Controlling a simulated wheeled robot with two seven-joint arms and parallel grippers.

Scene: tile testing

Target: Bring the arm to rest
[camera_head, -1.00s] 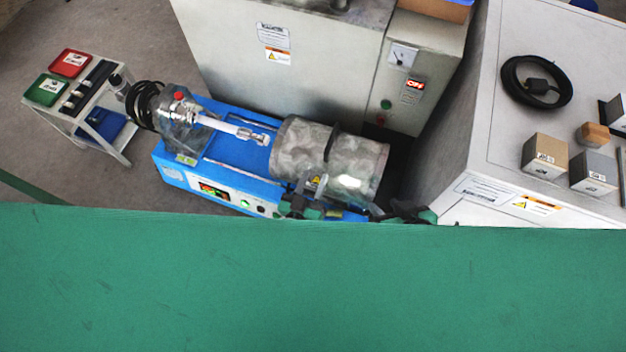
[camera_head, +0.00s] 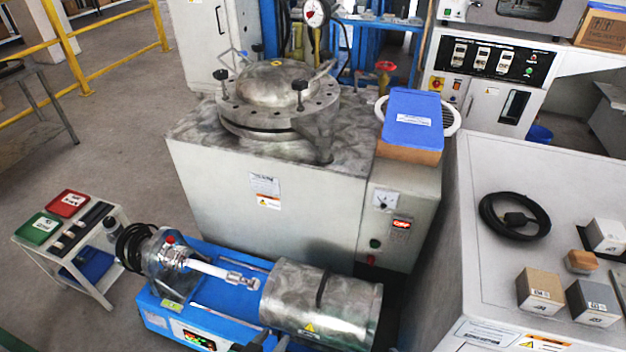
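Only small dark tips of what looks like my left gripper (camera_head: 264,344) show at the bottom edge, in front of the blue machine (camera_head: 210,270) with the grey metal cylinder (camera_head: 300,296). The rest of this gripper is cut off by the frame, so I cannot tell whether it is open or shut, or whether it holds anything. My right gripper is not in view.
A large grey cabinet (camera_head: 280,215) with a round bolted lid (camera_head: 275,100) stands behind the blue machine. A small white cart (camera_head: 100,285) is at left. A light grey bench (camera_head: 490,265) with a coiled black cable (camera_head: 485,218) and several blocks is at right. Floor is free at upper left.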

